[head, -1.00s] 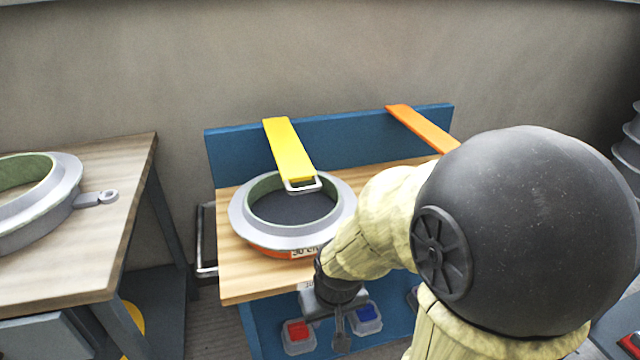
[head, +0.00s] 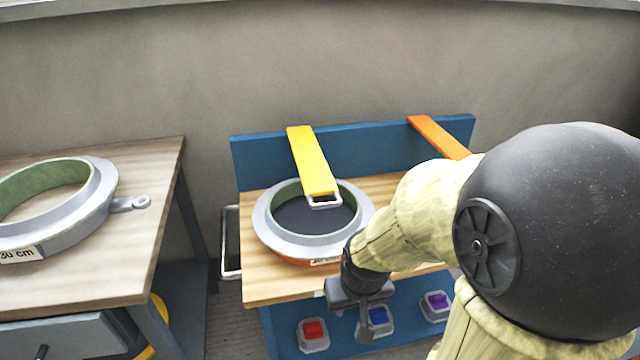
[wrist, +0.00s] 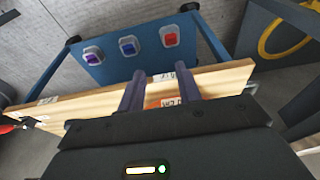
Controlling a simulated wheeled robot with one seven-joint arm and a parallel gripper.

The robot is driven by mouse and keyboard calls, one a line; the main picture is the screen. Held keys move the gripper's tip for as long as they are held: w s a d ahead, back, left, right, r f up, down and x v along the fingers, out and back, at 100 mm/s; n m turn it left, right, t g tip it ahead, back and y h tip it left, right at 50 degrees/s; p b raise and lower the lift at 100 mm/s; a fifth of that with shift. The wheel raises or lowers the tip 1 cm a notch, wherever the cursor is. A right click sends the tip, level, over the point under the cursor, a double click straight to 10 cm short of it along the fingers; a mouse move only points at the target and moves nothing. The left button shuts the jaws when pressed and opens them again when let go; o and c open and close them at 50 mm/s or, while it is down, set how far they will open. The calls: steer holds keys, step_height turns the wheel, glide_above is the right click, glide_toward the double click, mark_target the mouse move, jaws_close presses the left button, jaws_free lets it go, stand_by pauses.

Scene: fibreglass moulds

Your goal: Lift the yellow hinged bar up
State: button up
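The yellow hinged bar (head: 312,163) runs from the top of the blue back panel down over the round mould (head: 268,228). Its near end has a pale loop handle (head: 325,201) that lies over the mould's dark middle. My gripper (head: 364,318) is in front of the table's front edge, near the mould's front right side, apart from the bar. In the wrist view its two fingers (wrist: 162,94) stand well apart with nothing between them, pointing toward the wooden table edge. The bar is not in the wrist view.
An orange bar (head: 438,136) hangs from the same blue panel (head: 370,142) at right, partly hidden by my arm. Red (head: 313,331), blue (head: 378,318) and purple buttons (head: 437,303) sit below the tabletop (head: 275,285). Another table with a 30 cm mould (head: 75,222) stands at left.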

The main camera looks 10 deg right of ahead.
steer(key=w+d+r+t+p, duration=0.1)
steer(key=w+d+r+p, duration=0.15)
steer(key=r+p, duration=0.55)
steer(key=w+d+r+t+p, duration=0.15)
steer(key=w+r+p, duration=0.25)
steer(key=r+p, duration=0.45)
steer(key=w+d+f+m+t+y+p, duration=0.1)
steer(key=w+d+f+m+t+y, duration=0.25)
steer(key=w+d+f, duration=0.45)
steer(key=s+m+t+y, duration=0.1)
steer(key=y, duration=0.2)
steer(key=s+f+m+t+y, duration=0.1)
steer(key=s+t+y, duration=0.1)
steer(key=y, duration=0.2)
steer(key=s+a+f+m+t+y, duration=0.1)
steer(key=s+m+t+y, duration=0.1)
steer(key=y, duration=0.1)
steer(key=shift+a+f, duration=0.1)
steer(key=shift+w+y, duration=0.1)
steer(key=shift+y, duration=0.15)
steer(key=p+x, duration=0.2)
steer(key=x, duration=1.5)
